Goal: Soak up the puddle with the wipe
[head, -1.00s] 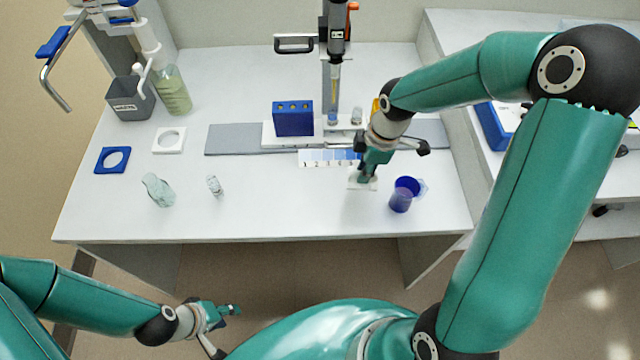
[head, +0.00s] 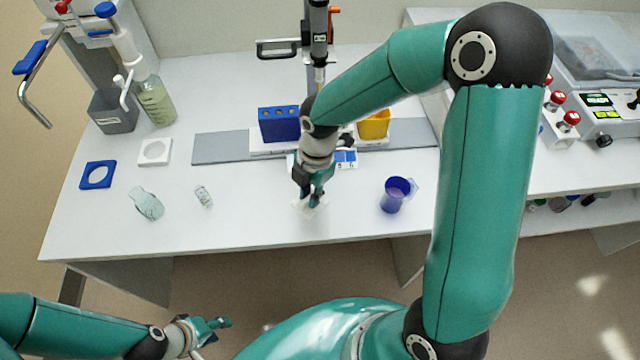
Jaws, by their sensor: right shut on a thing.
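My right gripper (head: 314,203) points down at the bench top and is shut on the white wipe (head: 304,209), which is low at the surface left of the blue cup. The gripper hides part of the wipe, and I cannot tell how firmly it touches the bench. No puddle shows clearly. A faint clear bluish patch (head: 413,186) lies beside the blue cup (head: 394,196), and I cannot tell if it is liquid. My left gripper (head: 222,323) is low in front of the bench, away from everything; its finger gap is unclear.
Behind stand a blue rack (head: 279,125), a yellow box (head: 374,125) and a pipette stand. A grey waste bin (head: 113,112) and a bottle (head: 156,102) are back left.

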